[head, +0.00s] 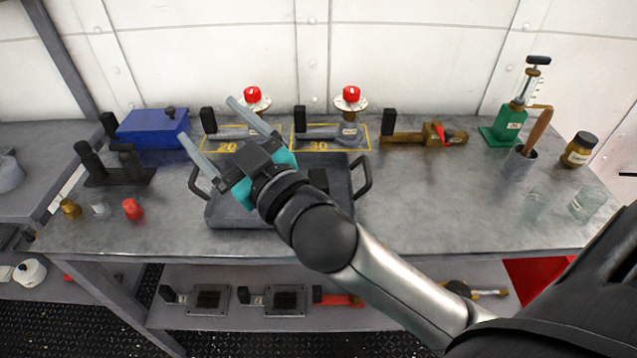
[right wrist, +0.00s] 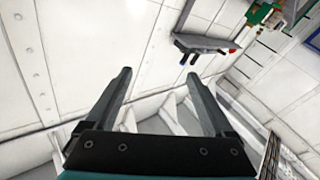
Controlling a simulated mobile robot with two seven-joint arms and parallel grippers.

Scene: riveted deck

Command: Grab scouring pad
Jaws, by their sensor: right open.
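My right gripper (head: 207,119) reaches over the grey tray (head: 228,217) on the workbench, its two fingers spread and nothing between them. The right wrist view also shows this gripper (right wrist: 160,82) open and empty, against the white wall. I cannot pick out the scouring pad for certain. A dark block (head: 346,184) sits in the tray, partly hidden by my wrist. Dark square pieces (head: 210,299) lie on the lower shelf, too small to identify. My left gripper is not in view.
A blue box (head: 153,128) and a black two-post stand (head: 118,165) are at the left. Red-knobbed valves (head: 351,96) stand at the back. A green-based pump (head: 508,127), a cup with a brush (head: 520,163) and a jar (head: 579,150) are right. The bench (head: 440,200) is clear at centre right.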

